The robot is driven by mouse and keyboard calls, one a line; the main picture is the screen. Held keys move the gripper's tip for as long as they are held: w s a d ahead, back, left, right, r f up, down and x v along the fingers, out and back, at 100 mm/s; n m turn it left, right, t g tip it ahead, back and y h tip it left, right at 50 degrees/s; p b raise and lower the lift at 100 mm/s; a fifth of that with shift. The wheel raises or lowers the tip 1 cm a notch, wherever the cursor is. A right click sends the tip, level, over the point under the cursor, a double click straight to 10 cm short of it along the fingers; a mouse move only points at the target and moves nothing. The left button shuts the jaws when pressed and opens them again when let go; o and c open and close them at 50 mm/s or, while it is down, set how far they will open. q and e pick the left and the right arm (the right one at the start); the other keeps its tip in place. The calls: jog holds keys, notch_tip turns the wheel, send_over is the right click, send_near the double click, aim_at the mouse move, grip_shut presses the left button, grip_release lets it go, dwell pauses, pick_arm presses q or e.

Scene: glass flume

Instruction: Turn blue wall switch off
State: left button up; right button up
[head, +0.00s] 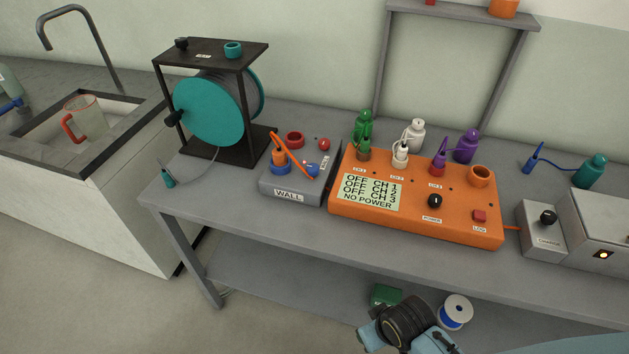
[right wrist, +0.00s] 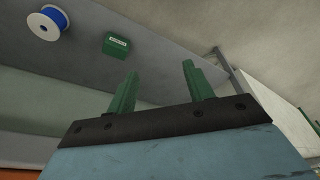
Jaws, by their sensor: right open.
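The grey box labelled WALL (head: 290,195) stands on the bench, left of the orange power box. A small blue switch (head: 312,170) sits on its top, right of the orange plug (head: 279,156) in its blue socket. An orange cable passes close by the switch. I cannot tell the switch's position for sure. In the right wrist view my right gripper (right wrist: 157,92) is open, with green fingers apart and nothing between them. In the head view only my right arm shows, low at the bottom edge, well away from the switch. My left gripper is not in view.
The orange box (head: 470,231) has a display reading OFF for its channels and NO POWER. A teal cable reel (head: 208,110) stands behind left of the WALL box. On the lower shelf are a green box (head: 386,296) and a blue-and-white spool (head: 455,312). The bench's front strip is clear.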

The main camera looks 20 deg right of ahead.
jog(key=w+a+r, duration=0.2)
jog(key=w+r, duration=0.3)
jog(key=w, duration=0.1)
jog(key=w+a+r+m+p, duration=0.1)
jog(key=w+a+r, duration=0.1)
jog(key=w+r, duration=0.3)
jog(key=w+a+r+m+p, duration=0.1)
jog(key=w+a+r, duration=0.1)
jog(key=w+r, duration=0.3)
jog(key=shift+w+r+t, duration=0.15)
jog(key=shift+w+t, duration=0.25)
jog(key=shift+w, duration=1.15)
jog(key=w+r+m, duration=0.1)
jog(key=w+r, duration=0.4)
jog(key=w, duration=0.2)
jog(key=m+h, duration=0.2)
jog(key=m, duration=0.1)
send_near(313, 167)
pick_arm(q)
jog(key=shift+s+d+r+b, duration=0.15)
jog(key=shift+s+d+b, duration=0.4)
jog(key=shift+b, duration=0.4)
pick_arm(e)
jog(key=x, duration=0.8)
jog(key=shift+f, duration=0.3)
jog(key=c, duration=1)
